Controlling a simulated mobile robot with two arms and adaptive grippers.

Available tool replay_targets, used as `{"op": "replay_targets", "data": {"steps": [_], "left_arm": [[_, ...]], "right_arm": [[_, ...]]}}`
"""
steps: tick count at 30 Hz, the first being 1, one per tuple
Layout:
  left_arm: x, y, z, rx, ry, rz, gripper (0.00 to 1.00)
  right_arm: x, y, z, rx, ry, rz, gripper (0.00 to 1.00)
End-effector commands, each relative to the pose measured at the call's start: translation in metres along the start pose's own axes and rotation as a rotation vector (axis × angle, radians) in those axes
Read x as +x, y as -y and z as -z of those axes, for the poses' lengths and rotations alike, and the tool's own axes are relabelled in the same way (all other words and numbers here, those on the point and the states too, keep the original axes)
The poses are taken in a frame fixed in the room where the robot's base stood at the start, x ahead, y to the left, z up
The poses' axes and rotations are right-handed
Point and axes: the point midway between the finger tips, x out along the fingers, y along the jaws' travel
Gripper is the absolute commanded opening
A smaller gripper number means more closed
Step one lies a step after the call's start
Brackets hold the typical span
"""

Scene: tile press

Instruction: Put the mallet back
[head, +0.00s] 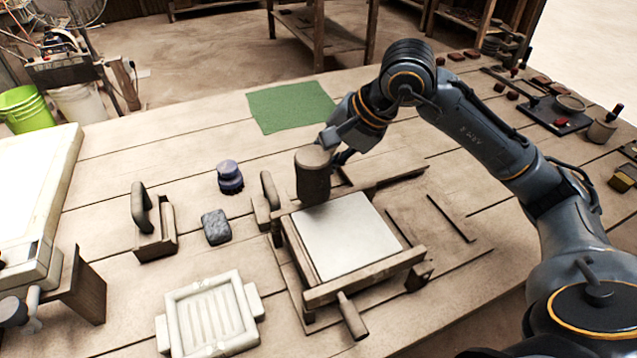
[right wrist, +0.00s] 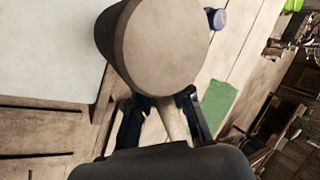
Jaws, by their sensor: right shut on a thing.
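The mallet, with a thick brown cylindrical head (head: 312,178), is held up over the far edge of the tile press (head: 365,276). My right gripper (head: 340,156) is shut on the mallet's handle. The head hides part of the press's far edge. My left gripper is not in view.
A green mat (head: 290,107) lies bare at the back. A pale slab (head: 345,235) lies in the press. A grey block (head: 216,227), a dark blue knob-like piece (head: 229,177), a handled wooden tool (head: 155,238) and a white ribbed mould (head: 210,315) stand left. Small items crowd the far right.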

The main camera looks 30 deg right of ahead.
Motion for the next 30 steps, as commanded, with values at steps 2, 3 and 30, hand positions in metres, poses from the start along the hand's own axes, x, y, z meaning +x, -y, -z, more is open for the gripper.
{"op": "replay_targets", "data": {"steps": [2, 3, 30], "left_arm": [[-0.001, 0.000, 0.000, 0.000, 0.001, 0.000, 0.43], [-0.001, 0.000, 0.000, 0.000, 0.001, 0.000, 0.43], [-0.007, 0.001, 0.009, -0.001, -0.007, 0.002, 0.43]], "right_arm": [[0.010, 0.000, 0.018, 0.008, 0.003, 0.000, 0.00], [0.015, 0.000, 0.027, 0.008, 0.003, 0.000, 0.00], [0.117, -0.035, 0.113, 0.000, 0.004, 0.002, 0.00]]}}
